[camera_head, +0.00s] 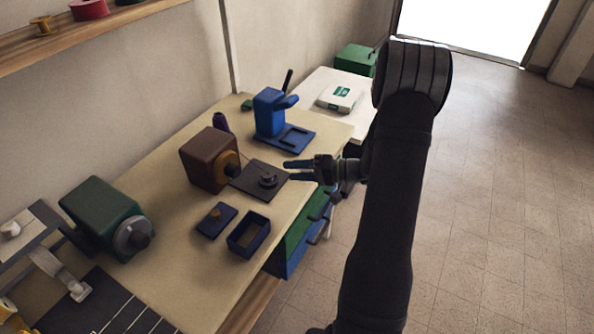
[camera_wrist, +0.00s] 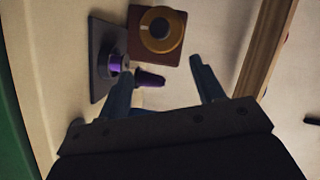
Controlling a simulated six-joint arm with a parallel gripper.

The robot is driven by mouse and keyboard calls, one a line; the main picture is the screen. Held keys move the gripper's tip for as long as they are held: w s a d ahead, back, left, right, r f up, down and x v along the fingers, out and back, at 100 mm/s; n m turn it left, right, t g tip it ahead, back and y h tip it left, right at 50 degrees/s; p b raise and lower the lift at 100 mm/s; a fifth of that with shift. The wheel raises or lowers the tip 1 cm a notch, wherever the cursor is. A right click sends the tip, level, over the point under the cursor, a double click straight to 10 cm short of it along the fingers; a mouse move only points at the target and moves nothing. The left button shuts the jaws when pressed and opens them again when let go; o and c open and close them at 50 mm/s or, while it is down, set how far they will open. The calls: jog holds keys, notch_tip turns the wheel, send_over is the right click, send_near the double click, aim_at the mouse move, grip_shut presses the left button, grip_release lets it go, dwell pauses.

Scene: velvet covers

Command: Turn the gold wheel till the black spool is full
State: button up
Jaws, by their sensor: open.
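The gold wheel (camera_head: 231,164) is on the front of a brown box (camera_head: 205,160); in the wrist view the wheel (camera_wrist: 160,30) shows as a gold ring around a dark hub. A small dark spool (camera_head: 267,180) stands on a dark plate (camera_head: 252,188) beside the box. In the wrist view some purple shows on the spool (camera_wrist: 115,63); how full it is I cannot tell. My gripper (camera_head: 288,170) is open and empty, to the right of the wheel near the spool. Its two fingers (camera_wrist: 160,75) are spread apart in the wrist view, clear of the wheel.
A purple cone (camera_wrist: 150,79) stands near the box. A blue machine (camera_head: 271,112) is behind, a green machine (camera_head: 103,215) at left. A dark blue open box (camera_head: 249,234) and small lidlike plate (camera_head: 216,220) lie in front.

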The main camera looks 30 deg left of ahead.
jog(key=shift+r, duration=0.1)
jog(key=n+t+h, duration=0.1)
jog(key=n+t, duration=0.1)
jog(key=n, duration=0.2)
send_near(239, 170)
jog(key=x, duration=1)
jog(key=shift+s, duration=0.15)
jog(key=c, duration=1)
